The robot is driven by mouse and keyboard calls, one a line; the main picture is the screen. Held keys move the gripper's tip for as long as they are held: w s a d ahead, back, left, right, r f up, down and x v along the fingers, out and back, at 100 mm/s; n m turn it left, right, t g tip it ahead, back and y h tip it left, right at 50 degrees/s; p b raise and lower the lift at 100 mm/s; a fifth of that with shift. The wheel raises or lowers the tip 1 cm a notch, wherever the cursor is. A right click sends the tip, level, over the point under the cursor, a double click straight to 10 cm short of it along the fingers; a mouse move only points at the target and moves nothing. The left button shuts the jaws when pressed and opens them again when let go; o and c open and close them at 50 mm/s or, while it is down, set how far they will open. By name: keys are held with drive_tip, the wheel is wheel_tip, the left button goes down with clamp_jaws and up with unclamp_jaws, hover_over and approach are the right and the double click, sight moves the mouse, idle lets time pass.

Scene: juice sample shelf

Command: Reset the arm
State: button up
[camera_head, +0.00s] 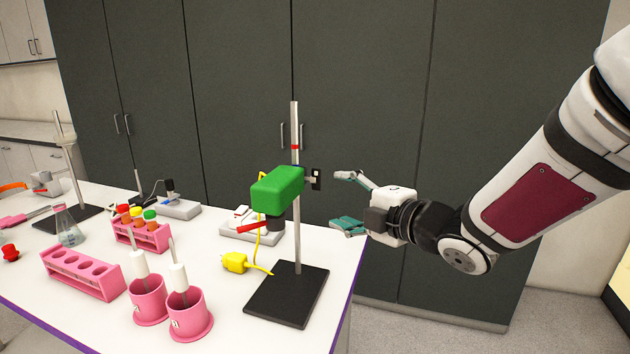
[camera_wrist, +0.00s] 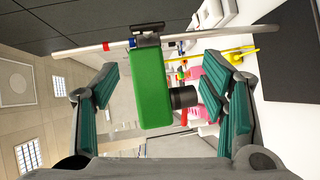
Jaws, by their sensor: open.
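My gripper (camera_head: 347,201) is open and empty at the right edge of the table in the head view. Its fingers point left, towards a green block-shaped device (camera_head: 278,189) clamped on a metal stand. A gap shows between the fingertips and the device in the head view. In the wrist view my gripper (camera_wrist: 160,95) has its teal finger pads spread wide. The green device (camera_wrist: 151,88) with its black round end appears between them, beyond the fingers. My arm reaches in from the right.
The stand's black base (camera_head: 287,294) sits near the table's right edge. Pink racks (camera_head: 82,274) and pink cups (camera_head: 187,314) stand left of it. A yellow plug (camera_head: 235,262) with a cable lies beside the base. Dark cabinets (camera_head: 360,90) stand behind. Floor space to the right is open.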

drive_tip(key=s+d+m+g+h, duration=0.3)
drive_tip(key=s+d+m+h, duration=0.8)
drive_tip(key=d+m, duration=0.35)
drive_tip(key=s+a+f+m+g+y, duration=0.1)
drive_tip(key=s+m+g, duration=0.5)
drive_tip(key=s, duration=1.4)
wheel_tip(320, 180, down, 2)
drive_tip(key=a+m, duration=0.1)
drive_tip(key=m, duration=0.2)
drive_tip(key=shift+s+f+m, duration=0.15)
drive_tip(key=shift+f+m, duration=0.05)
drive_tip(key=shift+m, duration=0.15)
